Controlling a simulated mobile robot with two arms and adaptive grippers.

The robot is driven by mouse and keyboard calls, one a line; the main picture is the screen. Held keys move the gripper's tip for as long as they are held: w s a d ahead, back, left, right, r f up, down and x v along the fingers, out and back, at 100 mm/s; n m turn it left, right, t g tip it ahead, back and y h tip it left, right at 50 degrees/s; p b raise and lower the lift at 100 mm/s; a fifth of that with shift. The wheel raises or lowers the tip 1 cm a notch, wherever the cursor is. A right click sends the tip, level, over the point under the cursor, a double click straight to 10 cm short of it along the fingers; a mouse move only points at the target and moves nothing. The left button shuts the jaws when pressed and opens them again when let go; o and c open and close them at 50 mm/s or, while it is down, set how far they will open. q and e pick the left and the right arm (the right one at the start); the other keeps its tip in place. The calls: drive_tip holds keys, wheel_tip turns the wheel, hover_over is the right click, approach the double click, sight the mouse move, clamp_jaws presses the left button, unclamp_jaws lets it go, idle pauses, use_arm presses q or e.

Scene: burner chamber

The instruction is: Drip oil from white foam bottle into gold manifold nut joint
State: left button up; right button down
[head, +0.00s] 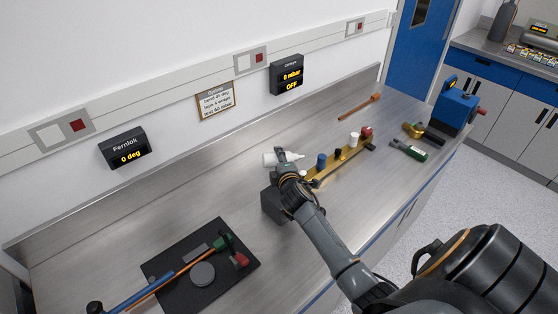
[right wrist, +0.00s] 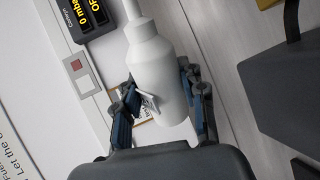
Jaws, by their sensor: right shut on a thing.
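A white bottle (head: 269,159) with a narrow spout is above the steel bench in the head view. My right gripper (head: 285,163) is shut around its body. In the right wrist view the bottle (right wrist: 160,75) stands between the fingers of my right gripper (right wrist: 162,98), spout towards the top of the picture. A gold manifold (head: 345,167) lies on the bench to the right of the gripper, with blue, black, white and red fittings along it. I cannot make out which part is the nut joint. My left gripper is in neither view.
A dark block (head: 272,204) stands just left of my right arm. A black mat (head: 165,290) with tools lies at the front left. The bench between mat and block is clear.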

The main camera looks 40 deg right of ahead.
drive_tip(key=shift+r, duration=3.6)
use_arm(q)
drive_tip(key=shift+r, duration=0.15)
use_arm(e)
drive_tip(key=n+h, duration=0.1)
drive_tip(key=n, duration=0.1)
drive_tip(key=shift+f+n+g, duration=0.15)
drive_tip(key=shift+n+g, duration=0.15)
drive_tip(key=shift+n, duration=0.1)
drive_tip(key=shift+f+n+h, duration=0.1)
drive_tip(key=shift+n+h, duration=0.2)
drive_tip(key=shift+n, duration=0.3)
drive_tip(key=shift+f+n+h, duration=0.1)
drive_tip(key=shift+n+h, duration=0.2)
drive_tip(key=shift+n, duration=0.6)
drive_tip(key=shift+d+f+n+h, duration=0.1)
drive_tip(key=shift+n+h, duration=0.4)
drive_tip(key=shift+n, duration=0.6)
